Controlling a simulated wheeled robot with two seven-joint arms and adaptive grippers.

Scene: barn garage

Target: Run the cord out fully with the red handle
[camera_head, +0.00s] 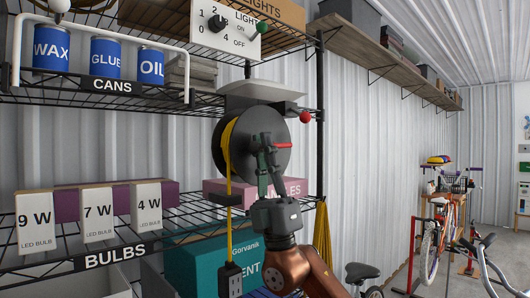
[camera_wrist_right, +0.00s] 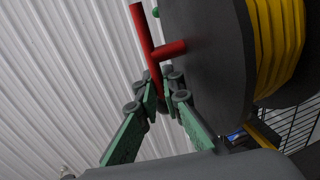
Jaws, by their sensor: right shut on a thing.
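The cord reel (camera_head: 272,160) is a dark round drum under a grey bracket, with yellow cord (camera_head: 228,150) wound on it and hanging down its left side. The cord ends low at a dark outlet block (camera_head: 230,280). The red handle (camera_head: 285,145) shows as a short bar on the reel's face. In the right wrist view the red handle (camera_wrist_right: 143,35) has a stub joining it to the dark disc (camera_wrist_right: 205,60). My right gripper (camera_head: 266,143) is shut on its lower end, also in the wrist view (camera_wrist_right: 165,88); the fingers hide that end. My left gripper is out of view.
A red ball knob (camera_head: 305,118) sticks out right of the reel. Wire shelves hold labelled cans (camera_head: 105,58), bulb boxes (camera_head: 97,212) and a teal box (camera_head: 205,265) around it. A switch panel (camera_head: 232,28) is above. Bikes (camera_head: 435,230) stand far right.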

